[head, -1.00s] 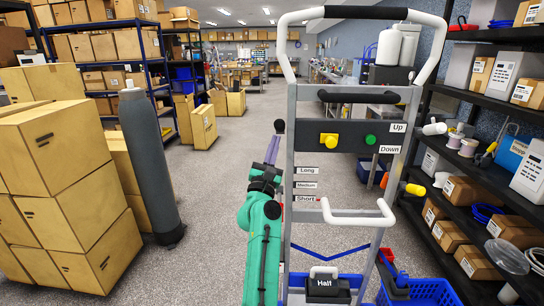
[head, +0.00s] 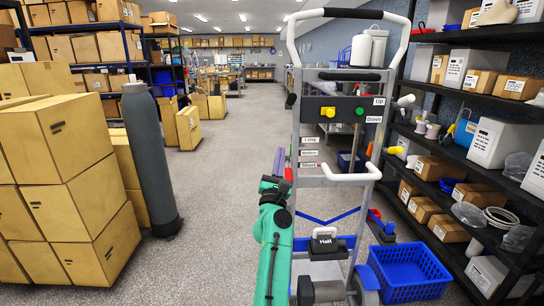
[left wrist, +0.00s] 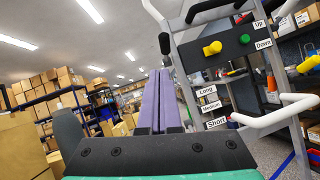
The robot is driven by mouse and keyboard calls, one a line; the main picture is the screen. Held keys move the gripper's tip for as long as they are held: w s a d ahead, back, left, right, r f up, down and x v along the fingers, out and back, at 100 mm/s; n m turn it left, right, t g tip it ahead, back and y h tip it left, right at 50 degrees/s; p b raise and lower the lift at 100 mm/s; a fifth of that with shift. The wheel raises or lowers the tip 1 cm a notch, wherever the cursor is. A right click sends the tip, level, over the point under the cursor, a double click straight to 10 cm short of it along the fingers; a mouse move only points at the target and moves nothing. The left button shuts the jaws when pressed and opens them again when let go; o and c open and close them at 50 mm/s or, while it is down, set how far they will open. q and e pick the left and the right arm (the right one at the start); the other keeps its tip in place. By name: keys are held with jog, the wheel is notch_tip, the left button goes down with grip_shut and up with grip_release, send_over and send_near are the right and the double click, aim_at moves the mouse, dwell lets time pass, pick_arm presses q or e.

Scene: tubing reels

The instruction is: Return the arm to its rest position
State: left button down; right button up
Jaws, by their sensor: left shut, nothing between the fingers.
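My left arm comes up from the bottom of the head view, green with a black wrist. My left gripper (head: 279,160) has purple fingers that point away from me, just left of the cart's frame. In the left wrist view its two purple fingers (left wrist: 157,105) lie side by side, shut, with nothing between them. The grey cart (head: 335,90) stands upright to its right, with a yellow knob (head: 327,112), a green button (head: 360,112) and labels Long, Medium and Short. My right gripper is in neither view.
Stacked cardboard boxes (head: 60,150) and a grey cylinder (head: 150,155) stand on the left. Black shelves (head: 460,150) with boxes and reels line the right. A blue basket (head: 405,272) sits on the floor beside the cart. The grey floor (head: 215,200) is clear between boxes and cart.

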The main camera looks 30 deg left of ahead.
pick_arm(q)
jog(key=shift+d+f, duration=0.1)
jog(key=shift+f, duration=0.2)
